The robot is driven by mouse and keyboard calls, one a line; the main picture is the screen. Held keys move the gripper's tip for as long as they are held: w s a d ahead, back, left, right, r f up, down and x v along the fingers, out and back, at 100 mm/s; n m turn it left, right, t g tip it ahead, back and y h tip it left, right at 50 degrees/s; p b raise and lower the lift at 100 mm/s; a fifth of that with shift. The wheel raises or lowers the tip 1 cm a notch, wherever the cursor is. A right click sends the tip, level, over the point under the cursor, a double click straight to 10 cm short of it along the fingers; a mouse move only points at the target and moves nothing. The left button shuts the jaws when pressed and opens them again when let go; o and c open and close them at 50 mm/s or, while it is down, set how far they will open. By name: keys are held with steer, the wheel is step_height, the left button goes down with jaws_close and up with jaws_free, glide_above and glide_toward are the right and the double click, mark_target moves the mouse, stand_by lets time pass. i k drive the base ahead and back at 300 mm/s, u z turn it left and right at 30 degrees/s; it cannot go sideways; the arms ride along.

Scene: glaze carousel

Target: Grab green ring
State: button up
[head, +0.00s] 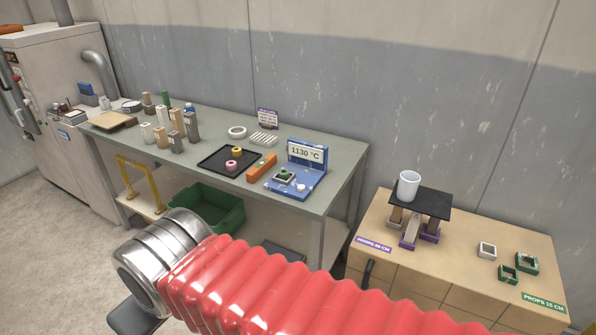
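No plain round green ring is clear in the head view. Two green square, hollow pieces sit at the right end of the tan cabinet top, a larger one (527,262) behind a smaller one (508,274). A small green piece (284,175) sits on the base of the blue display unit (312,186); its shape is too small to tell. A yellow ring (237,152) and a pink ring (231,166) lie on a black tray (215,164). My red bellows-covered arm crosses the bottom of the view; my gripper's fingers do not show.
The green-grey table (330,196) also bears a white ring (237,132), an orange block (262,168) and several upright blocks. A white cup (408,185) stands on a dark slab (434,207) raised on props. A green crate (210,207) is under the table.

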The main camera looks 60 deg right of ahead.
mark_target(284, 174)
steer(key=z, duration=0.65)
steer(key=i, duration=0.8)
steer(key=z, duration=0.55)
